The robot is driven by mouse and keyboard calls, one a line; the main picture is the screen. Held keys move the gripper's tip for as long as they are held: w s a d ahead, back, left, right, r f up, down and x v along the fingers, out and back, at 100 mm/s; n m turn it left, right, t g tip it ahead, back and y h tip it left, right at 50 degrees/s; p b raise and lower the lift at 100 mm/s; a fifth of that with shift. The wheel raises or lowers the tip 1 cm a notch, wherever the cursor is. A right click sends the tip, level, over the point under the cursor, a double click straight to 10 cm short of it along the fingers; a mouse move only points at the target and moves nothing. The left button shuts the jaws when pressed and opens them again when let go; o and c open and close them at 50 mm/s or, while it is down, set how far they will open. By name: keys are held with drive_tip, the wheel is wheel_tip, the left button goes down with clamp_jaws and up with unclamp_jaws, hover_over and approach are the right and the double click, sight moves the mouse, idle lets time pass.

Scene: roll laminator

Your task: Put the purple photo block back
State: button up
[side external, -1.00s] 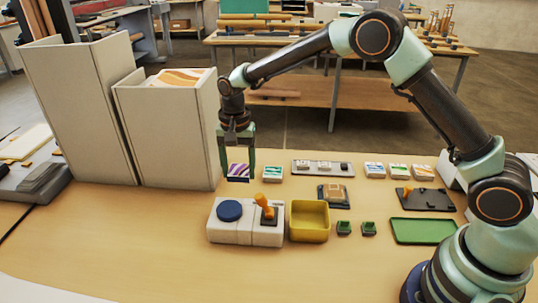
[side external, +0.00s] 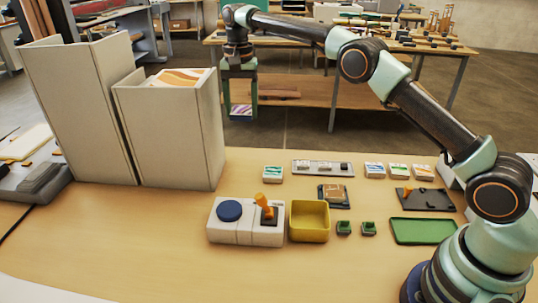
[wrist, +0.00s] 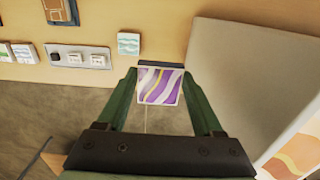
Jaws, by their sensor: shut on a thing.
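The purple photo block (side external: 241,110), white with purple and yellow wavy stripes, is held between the fingers of my gripper (side external: 240,112). It is high above the table's far edge, to the right of the shorter grey bin. In the wrist view the block (wrist: 161,86) sits between the two green fingertips, with its striped face toward the camera. A dark strip lies along its far edge. A teal-striped block (side external: 272,174) lies on the table, apart from my gripper.
Two tall grey bins (side external: 170,135) stand at the left. Three striped blocks (side external: 398,171) lie in a row at the right. A yellow open box (side external: 309,221), a joystick panel (side external: 246,222) and a green tray (side external: 422,231) are nearer. Bare table lies between bins and teal block.

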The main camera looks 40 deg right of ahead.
sight(246, 178)
wheel_tip(246, 178, down, 19)
drive_tip(key=shift+f, duration=0.15)
idle(0.5)
drive_tip(key=o, duration=1.2)
drive_tip(key=shift+f, duration=0.15)
